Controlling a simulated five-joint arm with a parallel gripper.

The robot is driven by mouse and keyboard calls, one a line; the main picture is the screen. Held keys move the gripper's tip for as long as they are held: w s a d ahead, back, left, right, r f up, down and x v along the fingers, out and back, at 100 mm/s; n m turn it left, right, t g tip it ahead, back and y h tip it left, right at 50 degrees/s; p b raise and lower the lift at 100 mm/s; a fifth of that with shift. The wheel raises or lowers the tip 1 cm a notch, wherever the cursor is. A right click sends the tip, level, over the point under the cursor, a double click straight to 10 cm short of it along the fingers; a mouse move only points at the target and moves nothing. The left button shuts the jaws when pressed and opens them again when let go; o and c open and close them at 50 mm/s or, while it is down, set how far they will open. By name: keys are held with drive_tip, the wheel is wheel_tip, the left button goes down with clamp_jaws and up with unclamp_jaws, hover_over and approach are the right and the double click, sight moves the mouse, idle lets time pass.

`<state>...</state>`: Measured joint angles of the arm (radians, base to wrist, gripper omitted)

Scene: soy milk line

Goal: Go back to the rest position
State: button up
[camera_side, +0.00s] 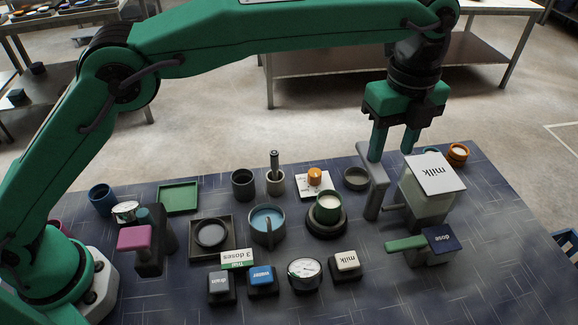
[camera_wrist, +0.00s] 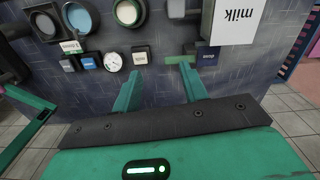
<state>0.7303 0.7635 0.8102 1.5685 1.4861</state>
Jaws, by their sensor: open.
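My gripper (camera_side: 391,155) is open and empty, with its two green fingers pointing down at the right of the table. In the side view it overlaps the top of a grey upright handle (camera_side: 374,190) beside the milk dispenser (camera_side: 428,205). I cannot tell whether a finger touches that handle. In the wrist view my gripper (camera_wrist: 160,76) has its fingers spread, with only table between them. The milk dispenser's white label (camera_wrist: 238,20) is at the upper right there.
A dose unit (camera_side: 432,252) with a green lever stands in front of the milk dispenser. A green cup (camera_side: 328,207), a blue-filled pot (camera_side: 267,226), a gauge (camera_side: 305,273) and labelled buttons (camera_side: 262,279) crowd the middle. The table's right front (camera_side: 490,285) is clear.

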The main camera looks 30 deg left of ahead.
drive_tip(key=s+a+r+n+t, duration=0.1)
drive_tip(key=a+r+n, duration=0.25)
drive_tip(key=a, duration=0.45)
drive_tip(key=s+a+r+n+t+h, duration=0.1)
drive_tip(key=s+a+r+n, duration=0.2)
drive_tip(key=a, duration=0.4)
drive_tip(key=a+r+n, duration=0.3)
drive_tip(key=a+n, duration=0.2)
drive_tip(key=a, duration=0.3)
drive_tip(key=s+a+f+n+t, duration=0.1)
drive_tip(key=s+a+f+n, duration=0.3)
drive_tip(key=s+a+n, duration=0.3)
drive_tip(key=s+a+f+n+t+y, duration=0.1)
drive_tip(key=s+a+f+n+t, duration=0.1)
drive_tip(key=s+a+f+n, duration=0.3)
drive_tip(key=s+a+n, duration=0.2)
drive_tip(key=s+a, duration=0.2)
drive_tip(key=s, duration=0.2)
drive_tip(key=shift+a+t, duration=0.3)
drive_tip(key=shift+a, duration=0.1)
